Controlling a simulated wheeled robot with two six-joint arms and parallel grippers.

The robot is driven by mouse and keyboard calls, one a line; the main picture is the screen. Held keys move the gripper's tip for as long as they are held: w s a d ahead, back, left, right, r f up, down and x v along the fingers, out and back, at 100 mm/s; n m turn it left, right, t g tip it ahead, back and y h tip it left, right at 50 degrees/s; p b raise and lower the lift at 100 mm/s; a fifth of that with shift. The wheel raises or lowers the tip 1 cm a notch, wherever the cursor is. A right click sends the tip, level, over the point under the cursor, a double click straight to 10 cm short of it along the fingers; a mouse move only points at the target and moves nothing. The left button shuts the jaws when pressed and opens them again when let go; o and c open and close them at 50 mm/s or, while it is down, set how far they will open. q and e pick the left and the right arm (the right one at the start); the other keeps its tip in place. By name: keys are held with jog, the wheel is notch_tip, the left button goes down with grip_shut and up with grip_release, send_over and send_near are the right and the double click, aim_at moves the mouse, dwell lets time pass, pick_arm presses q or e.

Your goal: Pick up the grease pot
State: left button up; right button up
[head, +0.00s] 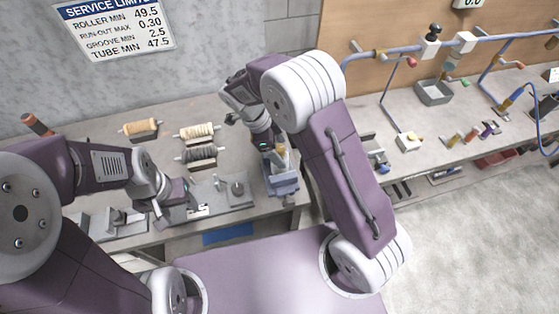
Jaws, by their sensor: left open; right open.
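I cannot pick out the grease pot for certain. A small tan piece (281,151) shows at my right gripper (273,160), above a blue-grey block-like fixture (283,184) at the bench's front right corner. My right gripper is open, pointing down there; its arm hides part of the area, and I cannot tell whether it touches the piece. My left gripper (192,207) is open, low over the front of the bench beside a grey metal plate with a round upright part (237,188). Nothing is clearly held in either gripper.
Several rollers lie on stands on the grey bench (95,140), including a tan one (140,128) and a dark one (199,155). A right-hand bench carries a grey tray (433,93), a pale box (408,141) and blue pipework (400,50). Floor shows at lower right.

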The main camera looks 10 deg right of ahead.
aim_at(285, 155)
jog(key=x, duration=0.3)
jog(key=shift+s+d+f+p, duration=0.1)
jog(key=shift+d+f+p, duration=0.05)
jog(key=shift+f+p, duration=0.15)
jog(key=shift+d, duration=0.1)
jog(key=c, duration=1.4)
grip_shut()
notch_tip(285, 155, up, 8)
jog(key=p, duration=0.5)
jog(key=w+a+f+p, duration=0.1)
jog(key=w+a, duration=0.3)
jog(key=a, duration=1.3)
jog(key=shift+a+p, duration=0.4)
jog(key=shift+p, duration=0.45)
